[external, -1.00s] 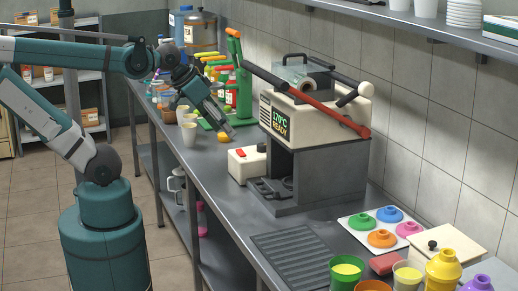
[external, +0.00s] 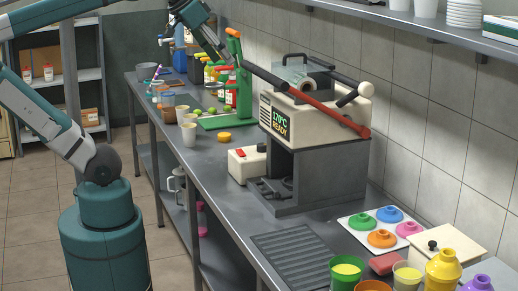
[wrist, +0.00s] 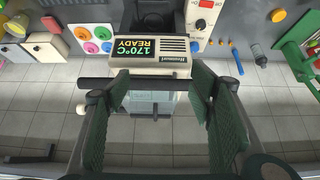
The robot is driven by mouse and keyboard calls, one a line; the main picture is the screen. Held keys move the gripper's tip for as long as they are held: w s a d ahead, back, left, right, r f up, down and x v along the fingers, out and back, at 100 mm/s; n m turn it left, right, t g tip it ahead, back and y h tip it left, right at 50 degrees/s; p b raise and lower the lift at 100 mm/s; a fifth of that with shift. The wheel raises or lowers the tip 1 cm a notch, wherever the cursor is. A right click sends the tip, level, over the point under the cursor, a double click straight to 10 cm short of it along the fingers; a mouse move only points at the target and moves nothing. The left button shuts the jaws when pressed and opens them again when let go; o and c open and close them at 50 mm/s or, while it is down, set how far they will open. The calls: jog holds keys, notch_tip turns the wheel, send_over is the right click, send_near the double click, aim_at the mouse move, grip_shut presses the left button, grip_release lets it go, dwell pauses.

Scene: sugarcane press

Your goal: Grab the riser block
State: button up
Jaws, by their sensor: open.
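No block in view is clearly recognisable as the riser block. A small reddish-pink block (external: 387,262) lies on the counter at the front right, between the coloured caps and the cups, but I cannot tell if it is the riser. My gripper (wrist: 160,100) is open and empty, with its two green-padded fingers wide apart in the wrist view. In the external view my gripper (external: 226,56) is raised near the top of the green press. In the wrist view the gap between the fingers faces the machine and the tiled wall.
The cream machine (external: 308,122) reading 170°C READY stands mid-counter, its red-handled lever reaching forward. A white switch box (external: 246,163) sits beside it. The green press (external: 238,85) and cups are further back. A shelf (external: 420,25) overhangs. The drain grille (external: 298,256) is clear.

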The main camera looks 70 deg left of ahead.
jog(key=w+a+r+m+g+y+p, duration=0.1)
jog(key=w+a+r+m, duration=0.2)
jog(key=w+a, duration=0.25)
jog(key=w+a+r+m+g+p, duration=0.1)
jog(key=w+a+r+m+p, duration=0.15)
jog(key=w+a, duration=0.35)
jog(key=m+g+p, duration=0.5)
jog(key=m, duration=0.8)
send_over(224, 135)
notch_tip(224, 135, down, 5)
jog(key=shift+n, duration=0.25)
notch_tip(224, 135, down, 40)
jog(key=shift+s+d+f, duration=0.1)
jog(key=shift+d+f, duration=0.05)
jog(key=shift+f, duration=0.05)
jog(key=shift+f, duration=1.3)
